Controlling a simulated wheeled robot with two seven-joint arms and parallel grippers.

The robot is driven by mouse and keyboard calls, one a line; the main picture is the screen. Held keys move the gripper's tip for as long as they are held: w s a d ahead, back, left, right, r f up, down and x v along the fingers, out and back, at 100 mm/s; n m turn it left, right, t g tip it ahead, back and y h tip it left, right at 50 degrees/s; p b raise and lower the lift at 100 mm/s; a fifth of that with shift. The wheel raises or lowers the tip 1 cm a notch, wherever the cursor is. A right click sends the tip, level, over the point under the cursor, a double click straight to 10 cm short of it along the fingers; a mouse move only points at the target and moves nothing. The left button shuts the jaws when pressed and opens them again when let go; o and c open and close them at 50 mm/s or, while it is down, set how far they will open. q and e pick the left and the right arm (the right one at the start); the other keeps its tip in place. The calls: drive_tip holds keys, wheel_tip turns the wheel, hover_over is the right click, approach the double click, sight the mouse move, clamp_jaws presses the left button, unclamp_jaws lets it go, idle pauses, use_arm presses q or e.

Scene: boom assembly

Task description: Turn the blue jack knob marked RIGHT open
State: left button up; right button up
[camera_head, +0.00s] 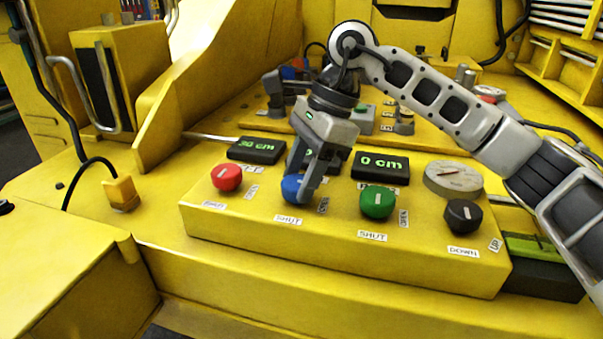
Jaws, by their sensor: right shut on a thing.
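The blue knob (291,188) is on the sloped front of the yellow control box, between the red knob (227,177) and the green knob (377,202). A SHUT label (288,220) lies below it and an OPEN label (323,205) to its right. My right gripper (303,187) reaches down from above and is shut on the blue knob, with its fingers hiding the knob's right part. The knob's pointer mark is hidden. My left gripper is not in view.
Displays read 30 cm (257,150) and 0 cm (381,167); the middle one is mostly hidden behind my gripper. A black knob (463,215) and a round gauge (453,180) are at the right. A yellow plug with a cable (121,193) stands at the left.

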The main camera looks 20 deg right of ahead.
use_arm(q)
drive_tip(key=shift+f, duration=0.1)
use_arm(e)
drive_tip(key=shift+n, duration=0.6)
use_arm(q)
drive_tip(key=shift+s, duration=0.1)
use_arm(e)
drive_tip(key=shift+g, duration=0.3)
drive_tip(key=o, duration=1)
drive_tip(key=shift+r, duration=0.1)
use_arm(q)
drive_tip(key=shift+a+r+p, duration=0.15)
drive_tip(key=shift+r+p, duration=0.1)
drive_tip(key=shift+p, duration=0.5)
use_arm(e)
drive_tip(key=shift+v, duration=7.9)
drive_tip(key=shift+a, duration=0.15)
